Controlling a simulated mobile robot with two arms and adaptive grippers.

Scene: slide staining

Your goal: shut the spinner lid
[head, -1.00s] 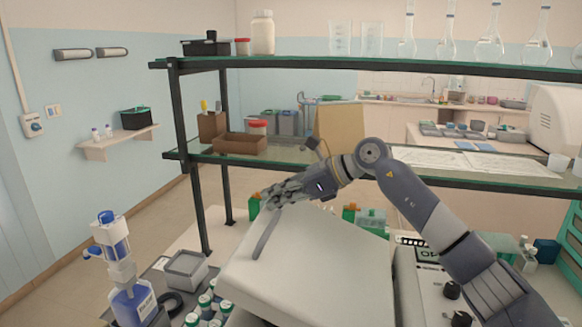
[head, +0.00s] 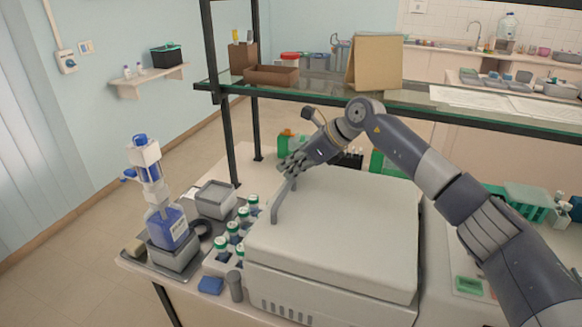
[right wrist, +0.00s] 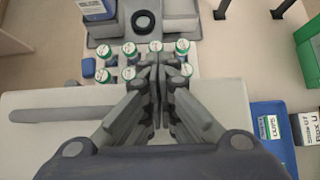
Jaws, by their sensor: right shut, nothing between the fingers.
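The spinner is a pale box with a vented front (head: 285,309). Its broad white lid (head: 345,225) lies down over the body and looks almost level. I cannot tell whether a thin gap is left at the front seam. A grey bar handle (head: 281,204) runs along the lid's left side; it also shows in the right wrist view (right wrist: 62,114). My right gripper (head: 287,168) is shut and empty at the far end of the handle, over the lid's left edge. In the right wrist view its closed fingers (right wrist: 160,68) point towards the vials. My left gripper is not in view.
Several green-capped vials (head: 232,233) stand in a rack close left of the spinner. A blue dispenser bottle (head: 167,228) and a grey box (head: 215,199) stand farther left. A glass shelf (head: 440,98) crosses behind my right arm.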

